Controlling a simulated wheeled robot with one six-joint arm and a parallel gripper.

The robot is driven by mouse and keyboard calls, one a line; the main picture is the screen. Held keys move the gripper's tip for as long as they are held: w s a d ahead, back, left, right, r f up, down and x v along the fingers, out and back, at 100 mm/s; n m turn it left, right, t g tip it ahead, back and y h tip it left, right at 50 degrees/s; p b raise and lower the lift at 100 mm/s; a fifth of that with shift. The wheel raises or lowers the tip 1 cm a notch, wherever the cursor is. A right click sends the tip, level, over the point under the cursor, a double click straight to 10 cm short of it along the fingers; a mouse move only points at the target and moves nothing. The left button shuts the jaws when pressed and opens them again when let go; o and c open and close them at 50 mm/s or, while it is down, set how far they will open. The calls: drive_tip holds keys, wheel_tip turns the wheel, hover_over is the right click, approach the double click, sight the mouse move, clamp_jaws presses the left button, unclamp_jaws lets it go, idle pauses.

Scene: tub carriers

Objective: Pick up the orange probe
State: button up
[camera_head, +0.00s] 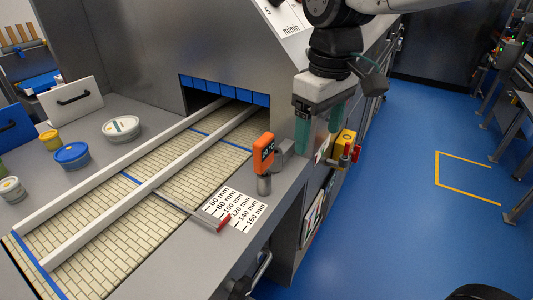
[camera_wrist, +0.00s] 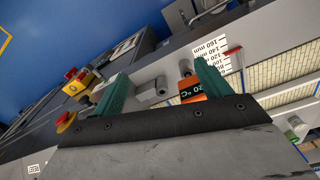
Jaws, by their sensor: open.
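The orange probe (camera_head: 264,152) stands upright on the grey ledge beside the conveyor, its orange body with a dark display on top and a grey lower part beneath. It also shows in the wrist view (camera_wrist: 188,84), partly hidden behind one finger. My gripper (camera_head: 319,127) has two teal fingers, spread apart and pointing down, to the right of the probe and above the edge of the ledge. In the wrist view my gripper (camera_wrist: 160,82) is open, with no object held between the fingers. The probe appears close to one finger; I cannot tell whether they touch.
A grey bracket (camera_head: 287,149) is right beside the probe. A yellow switch box (camera_head: 344,140) with red knobs is on the machine's side. A white millimetre scale (camera_head: 236,210) lies in front of the probe. The brick-patterned conveyor (camera_head: 100,255) with white rails runs to the left.

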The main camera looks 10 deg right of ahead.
sight(264, 156)
drive_tip(key=w+a+n, duration=0.1)
drive_tip(key=a, duration=0.2)
drive_tip(key=w+a+f+n, duration=0.1)
drive_tip(key=w+a, duration=0.1)
drive_tip(key=a, duration=0.1)
drive_tip(key=w+a+n, duration=0.1)
drive_tip(key=w+a, duration=0.1)
drive_tip(key=a, duration=0.1)
drive_tip(key=shift+f, duration=0.2)
drive_tip(key=shift+w+f, duration=0.1)
drive_tip(key=shift+f, duration=0.15)
wheel_tip(264, 156, down, 7)
drive_tip(key=shift+a+f, duration=0.1)
drive_tip(key=shift+c, duration=0.3)
drive_tip(key=c, duration=1)
